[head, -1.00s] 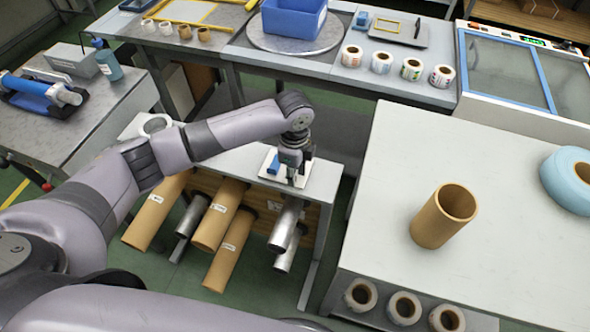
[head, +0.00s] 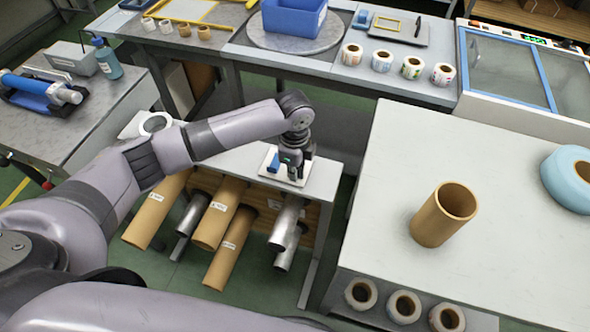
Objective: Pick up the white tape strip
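My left gripper (head: 294,172) points down over a small white plate (head: 270,164) on the pale top of the low core rack. A small blue item (head: 273,163) is at the left of the fingers on this plate. The fingertips are at or just above the plate; they are too small to tell whether they are open or shut. I cannot make out the white tape strip apart from the white plate; the gripper covers part of that spot. My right gripper is not in view.
Cardboard and metal cores (head: 227,215) stick out under the rack top (head: 325,176). A white table (head: 480,230) at right bears a brown core (head: 443,216) and a blue-white roll (head: 570,178). A bench behind holds a blue bin (head: 294,18) and several label rolls (head: 382,61).

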